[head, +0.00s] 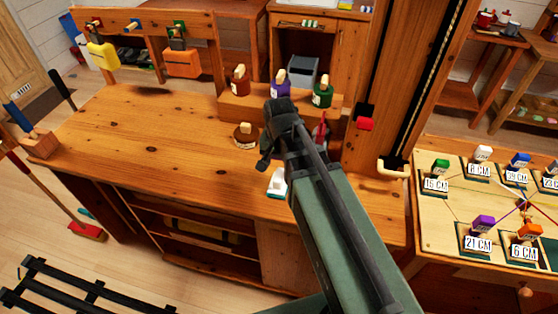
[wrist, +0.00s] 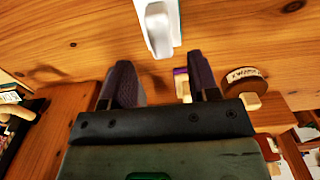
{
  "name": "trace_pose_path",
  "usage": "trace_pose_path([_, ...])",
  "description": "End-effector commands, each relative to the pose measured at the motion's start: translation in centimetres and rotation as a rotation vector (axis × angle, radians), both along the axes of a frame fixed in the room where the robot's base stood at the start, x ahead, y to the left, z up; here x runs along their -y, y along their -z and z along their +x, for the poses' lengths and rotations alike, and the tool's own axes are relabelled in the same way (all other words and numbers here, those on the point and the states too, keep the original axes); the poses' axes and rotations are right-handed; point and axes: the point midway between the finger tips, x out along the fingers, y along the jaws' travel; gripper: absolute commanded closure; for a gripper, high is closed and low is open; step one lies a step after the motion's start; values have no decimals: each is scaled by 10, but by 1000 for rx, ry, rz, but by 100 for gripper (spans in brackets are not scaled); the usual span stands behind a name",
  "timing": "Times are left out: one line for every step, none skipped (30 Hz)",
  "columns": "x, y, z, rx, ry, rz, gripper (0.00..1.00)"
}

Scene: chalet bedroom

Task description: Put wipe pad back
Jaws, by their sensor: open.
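A small white block with a teal edge, which looks like the wipe pad (head: 277,184), lies on the wooden workbench (head: 190,150) near its front edge. In the wrist view the white pad (wrist: 158,30) stands beyond my fingertips, roughly centred between them. My gripper (wrist: 161,80) is open with nothing between its two dark fingers. In the head view my gripper (head: 264,160) is above the bench, just behind and left of the pad, partly hidden by my wrist. The pad's own storage place cannot be made out.
A brown round pot (head: 246,136) with a wooden knob sits left of my gripper. A wooden step (head: 240,103) behind holds brown, purple and green bottles. A red object (head: 320,132) is partly behind my arm. A wooden post (head: 385,80) rises at right.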

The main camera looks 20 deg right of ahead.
Motion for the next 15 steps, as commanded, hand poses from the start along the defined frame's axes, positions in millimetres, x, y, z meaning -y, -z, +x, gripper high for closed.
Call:
trace_pose_path([0, -28, 0, 0, 0, 0, 45])
trace_pose_path([0, -35, 0, 0, 0, 0, 45])
trace_pose_path([0, -42, 0, 0, 0, 0, 45])
trace_pose_path([0, -45, 0, 0, 0, 0, 45])
trace_pose_path([0, -48, 0, 0, 0, 0, 45])
trace_pose_path([0, -50, 0, 0, 0, 0, 45])
trace_pose_path([0, -51, 0, 0, 0, 0, 45])
trace_pose_path([0, -51, 0, 0, 0, 0, 45])
trace_pose_path([0, -50, 0, 0, 0, 0, 45])
trace_pose_path([0, -49, -1, 0, -2, 0, 45])
trace_pose_path([0, -48, -3, 0, -16, 0, 45])
trace_pose_path([0, -48, -12, 0, -63, 0, 45])
trace_pose_path([0, -48, -23, 0, -122, 0, 45])
trace_pose_path([0, -47, -34, 0, -196, -1, 45])
trace_pose_path([0, -47, -49, 0, -300, -1, 45])
